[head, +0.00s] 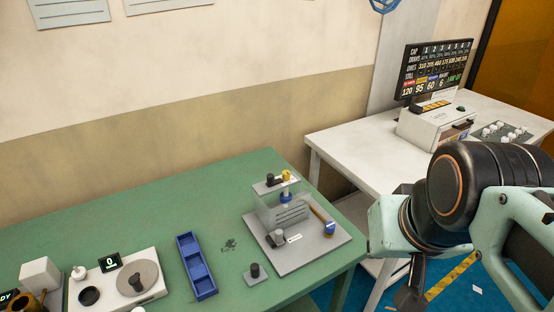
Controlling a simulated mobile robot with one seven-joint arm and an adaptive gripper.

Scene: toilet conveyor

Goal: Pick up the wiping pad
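A small flat grey pad with an upright black knob (256,275), which looks like the wiping pad, lies near the front edge of the green table (130,225). It sits right of the blue tray and just left of the grey board. A dark smudge (229,245) marks the table behind it. My arm comes in from the right. My gripper (411,290) shows as a dark part hanging low below the wrist, right of the table and apart from the pad. Its fingers are too unclear to tell open from shut.
A grey board (325,242) carries a clear-walled device (284,205) and a blue-ended handle (329,229). A blue compartment tray (197,268) and a white unit with a round plate (138,278) stand left. A white table (360,140) with a monitor (435,68) stands behind right.

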